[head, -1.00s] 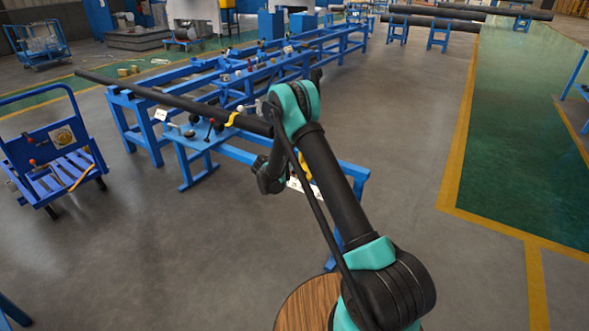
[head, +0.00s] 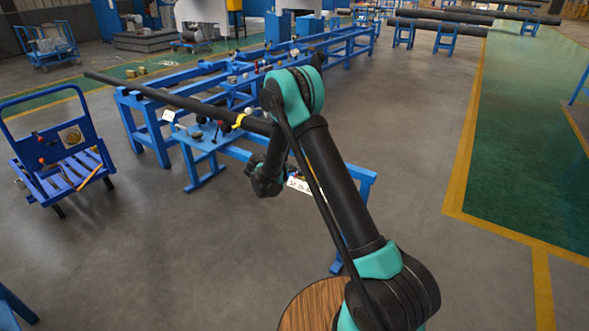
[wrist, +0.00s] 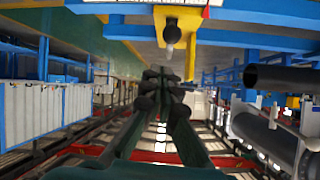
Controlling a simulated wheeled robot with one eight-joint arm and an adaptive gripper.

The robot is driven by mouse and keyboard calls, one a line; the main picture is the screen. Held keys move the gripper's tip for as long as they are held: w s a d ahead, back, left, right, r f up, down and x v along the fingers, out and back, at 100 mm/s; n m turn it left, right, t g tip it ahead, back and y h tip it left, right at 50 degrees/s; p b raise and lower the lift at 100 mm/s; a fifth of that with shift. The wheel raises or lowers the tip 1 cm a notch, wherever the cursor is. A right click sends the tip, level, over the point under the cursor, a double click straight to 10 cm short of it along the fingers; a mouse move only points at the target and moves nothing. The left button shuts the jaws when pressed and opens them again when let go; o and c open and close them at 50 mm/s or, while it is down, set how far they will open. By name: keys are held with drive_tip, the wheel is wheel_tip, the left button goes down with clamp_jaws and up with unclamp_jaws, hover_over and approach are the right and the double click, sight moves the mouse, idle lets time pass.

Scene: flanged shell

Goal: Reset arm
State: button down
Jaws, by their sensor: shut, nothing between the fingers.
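My gripper (wrist: 163,92) shows in the wrist view as dark fingers close together near the picture's middle. It is shut with nothing between the fingers. In the head view my arm rises from the lower right and bends at a teal elbow, with a dark wrist part hanging in front of the blue bench; the fingertips cannot be made out there. A long dark pipe (head: 180,101) lies on the blue bench frame (head: 150,140) left of my arm, with a yellow piece (head: 239,121) on it near its right end.
A blue cart (head: 65,165) stands at the left. Far pipes (head: 440,22) rest on blue stands at the back. Grey floor (head: 420,130) is open right of my arm, up to the yellow-edged green lane (head: 525,150). A blue beam (wrist: 240,38) crosses the top of the wrist view.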

drive_tip(key=s+d+r+n+g+y, duration=0.2)
drive_tip(key=s+d+r, duration=0.45)
drive_tip(key=s, duration=0.25)
drive_tip(key=s+d+r+n+g+y, duration=0.1)
drive_tip(key=s+d+r+n+g, duration=0.1)
drive_tip(key=s+d+r, duration=0.45)
drive_tip(key=s+d+f+n+y, duration=0.1)
drive_tip(key=s+n+y, duration=0.1)
drive_tip(key=s, duration=1.2)
drive_tip(key=s+d+f+n+g+y, duration=0.1)
drive_tip(key=s+n+y, duration=0.1)
drive_tip(key=s, duration=1.2)
drive_tip(key=shift+s+d+f+n+y, duration=0.2)
drive_tip(key=shift+f+n+y, duration=0.2)
drive_tip(key=shift+n, duration=0.4)
